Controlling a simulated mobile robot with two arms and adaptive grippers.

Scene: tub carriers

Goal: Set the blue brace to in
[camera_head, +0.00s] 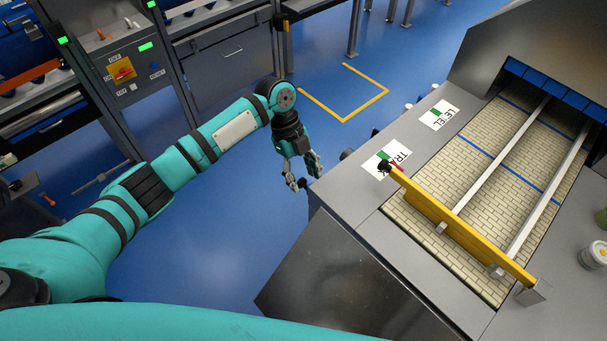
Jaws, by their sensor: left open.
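I cannot make out a blue brace for certain. My left gripper (304,180) points down, open, with nothing visible between its fingers. It is just left of the near left corner of a grey machine housing (330,190). A small dark knob (347,154) shows at the housing's left edge, close to the right of the gripper. Whether the fingers touch anything there, I cannot tell. The housing's left side face is mostly hidden from this angle. My right gripper is not in view.
A yellow bar (460,228) crosses the near end of a tan belt (490,190) with metal rails. Blue flaps (550,85) hang at the tunnel mouth. A control panel (125,72) with a red switch stands at upper left. Blue floor (220,220) is clear between.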

